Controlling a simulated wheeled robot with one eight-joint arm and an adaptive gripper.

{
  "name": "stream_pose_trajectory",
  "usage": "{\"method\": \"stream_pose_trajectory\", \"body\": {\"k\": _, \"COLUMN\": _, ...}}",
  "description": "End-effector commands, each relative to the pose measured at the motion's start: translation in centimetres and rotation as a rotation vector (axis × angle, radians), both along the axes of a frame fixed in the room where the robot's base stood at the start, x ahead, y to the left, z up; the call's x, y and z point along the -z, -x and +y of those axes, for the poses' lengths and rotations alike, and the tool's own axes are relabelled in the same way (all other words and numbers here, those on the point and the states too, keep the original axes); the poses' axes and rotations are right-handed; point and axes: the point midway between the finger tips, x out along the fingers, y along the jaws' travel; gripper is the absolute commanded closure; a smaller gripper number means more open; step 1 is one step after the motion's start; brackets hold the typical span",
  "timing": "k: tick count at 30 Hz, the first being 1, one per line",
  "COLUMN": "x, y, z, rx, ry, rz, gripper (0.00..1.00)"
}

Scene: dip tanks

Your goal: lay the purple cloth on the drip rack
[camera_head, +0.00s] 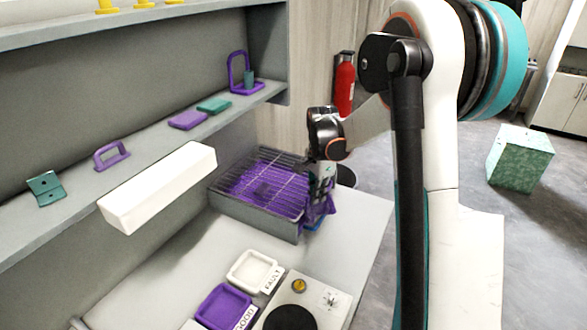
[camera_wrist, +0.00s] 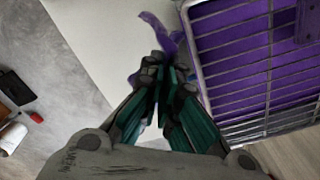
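The purple cloth (camera_head: 318,212) hangs crumpled from my gripper (camera_head: 323,177), beside the right end of the drip rack. In the wrist view the fingers of my gripper (camera_wrist: 163,75) are closed together on the cloth (camera_wrist: 160,32), which shows past their tips. The drip rack (camera_head: 250,218) is a grey box topped with a wire grid, and purple shows beneath the wires. It also shows in the wrist view (camera_wrist: 203,82), just right of the fingers. The head view does not clearly show whether the cloth touches the rack's side.
A white box-shaped fixture (camera_head: 160,190) juts out left of the rack. A white tray (camera_head: 254,271) and a purple tray (camera_head: 223,306) lie on the counter (camera_head: 355,222) in front. A shelf (camera_head: 75,205) with small purple and teal parts runs behind. A red extinguisher (camera_head: 344,85) stands beyond.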

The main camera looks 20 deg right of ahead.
Motion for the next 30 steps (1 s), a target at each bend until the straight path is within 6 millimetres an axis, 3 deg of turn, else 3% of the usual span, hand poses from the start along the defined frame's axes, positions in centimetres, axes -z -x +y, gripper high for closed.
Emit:
{"method": "stream_pose_trajectory", "body": {"k": 3, "x": -1.5, "y": -3.1, "z": -0.4, "rx": -0.001, "ry": 0.000, "rz": 0.000, "gripper": 1.00}}
{"method": "stream_pose_trajectory", "body": {"k": 15, "x": -4.4, "y": -12.9, "z": -1.6, "rx": -0.001, "ry": 0.000, "rz": 0.000, "gripper": 1.00}}
{"method": "stream_pose_trajectory", "body": {"k": 30, "x": -5.6, "y": -21.9, "z": -2.8, "rx": 0.000, "ry": 0.000, "rz": 0.000, "gripper": 1.00}}
